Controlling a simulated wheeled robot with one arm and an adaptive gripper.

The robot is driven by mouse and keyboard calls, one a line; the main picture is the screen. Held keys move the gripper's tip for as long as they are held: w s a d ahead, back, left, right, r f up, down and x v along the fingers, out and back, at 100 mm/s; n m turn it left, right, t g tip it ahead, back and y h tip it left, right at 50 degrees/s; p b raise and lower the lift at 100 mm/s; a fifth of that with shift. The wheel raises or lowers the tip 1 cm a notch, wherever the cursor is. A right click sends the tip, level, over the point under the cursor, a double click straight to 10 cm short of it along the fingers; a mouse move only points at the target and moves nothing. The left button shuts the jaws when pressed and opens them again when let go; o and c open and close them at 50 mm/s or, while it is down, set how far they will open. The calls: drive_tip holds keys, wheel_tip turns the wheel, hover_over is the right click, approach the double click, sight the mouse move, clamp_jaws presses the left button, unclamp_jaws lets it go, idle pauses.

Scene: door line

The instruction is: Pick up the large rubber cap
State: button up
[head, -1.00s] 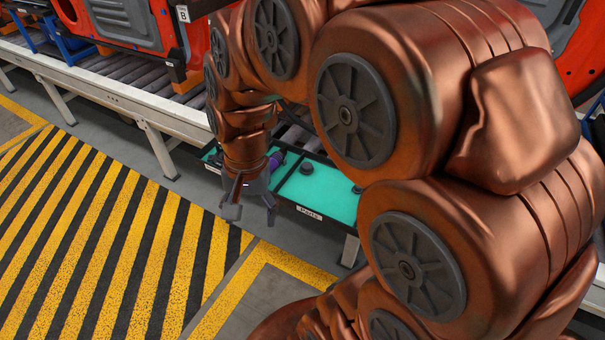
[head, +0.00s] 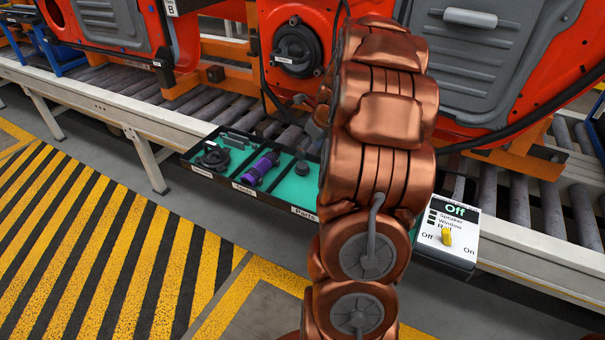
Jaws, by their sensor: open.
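A black round cap (head: 302,168), which looks like the large rubber cap, stands in the green-floored right compartment of the parts tray (head: 304,211), just left of my arm. My arm hides the right part of this compartment, where a smaller dark cap showed earlier. My gripper (head: 312,115) is mostly hidden behind my arm. Only greyish parts of it show at the arm's left edge, above and beyond the cap. It looks apart from the cap and holds nothing that I can see.
A purple tool (head: 260,168) lies in the middle compartment and a black round part (head: 212,157) in the left one. A switch box (head: 447,235) reading "Off" is right of my arm. Orange door panels (head: 290,50) stand on the roller conveyor (head: 215,100) behind. The striped floor is clear.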

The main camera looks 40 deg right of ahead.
sight(301, 165)
drive_tip(key=shift+w+d+f, duration=0.2)
drive_tip(key=shift+d+f, duration=0.05)
drive_tip(key=shift+f, duration=0.45)
drive_tip(key=shift+a+x, duration=0.15)
drive_tip(key=shift+x, duration=1.55)
drive_tip(key=shift+a+x, duration=0.15)
drive_tip(key=shift+x, duration=1.5)
drive_tip(key=shift+w+r, duration=0.1)
drive_tip(key=shift+w, duration=0.05)
drive_tip(key=shift+c, duration=0.3)
drive_tip(key=c, duration=0.9)
